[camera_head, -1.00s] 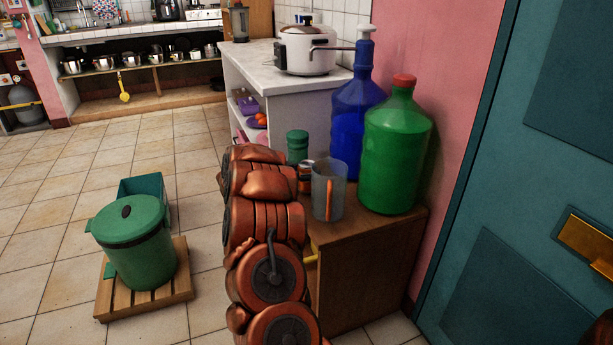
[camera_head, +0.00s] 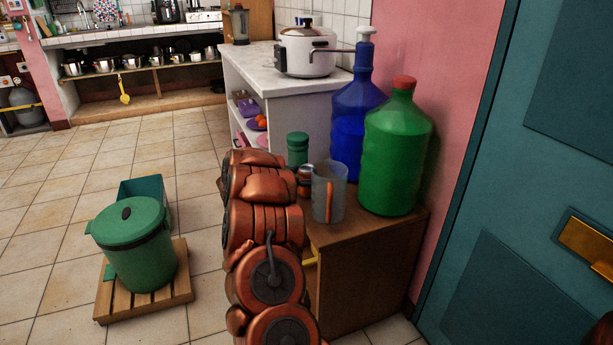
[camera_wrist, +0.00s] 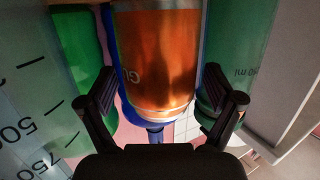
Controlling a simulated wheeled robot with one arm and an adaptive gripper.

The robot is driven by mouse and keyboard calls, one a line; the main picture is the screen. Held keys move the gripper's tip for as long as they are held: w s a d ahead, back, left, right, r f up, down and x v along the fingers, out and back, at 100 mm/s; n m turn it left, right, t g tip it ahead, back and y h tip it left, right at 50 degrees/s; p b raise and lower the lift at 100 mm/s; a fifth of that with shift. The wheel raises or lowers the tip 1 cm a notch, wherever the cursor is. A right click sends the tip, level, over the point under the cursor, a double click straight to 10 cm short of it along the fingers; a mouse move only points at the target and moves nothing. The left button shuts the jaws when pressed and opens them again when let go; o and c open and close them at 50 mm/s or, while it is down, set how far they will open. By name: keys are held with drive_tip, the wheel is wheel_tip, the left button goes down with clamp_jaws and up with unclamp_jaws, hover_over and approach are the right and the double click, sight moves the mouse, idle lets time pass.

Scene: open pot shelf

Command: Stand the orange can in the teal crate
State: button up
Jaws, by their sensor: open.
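The orange can (camera_wrist: 155,60) fills the middle of the wrist view, between the two fingers of my gripper (camera_wrist: 158,82). The fingers are open, with a gap visible on each side of the can. In the head view the can (camera_head: 304,183) shows only in part, on the wooden cabinet between my arm and the clear measuring cup; my gripper is hidden there behind my arm. The teal crate (camera_head: 143,187) is on the floor at left, partly hidden behind a green lidded bin, so its inside is mostly out of sight.
The measuring cup (camera_head: 328,192) stands close to the can, and a green jar (camera_head: 297,149) is behind it. Blue (camera_head: 357,110) and green (camera_head: 397,150) jugs stand on the wooden cabinet (camera_head: 365,245). The green bin (camera_head: 133,245) sits on a slatted pallet (camera_head: 180,285).

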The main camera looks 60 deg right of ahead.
drive_tip(key=shift+r, duration=0.1)
drive_tip(key=shift+a+r, duration=0.15)
drive_tip(key=shift+a, duration=0.1)
drive_tip(key=p+v, duration=0.2)
drive_tip(key=v, duration=0.9)
drive_tip(key=shift+a, duration=0.25)
drive_tip(key=shift+w, duration=0.1)
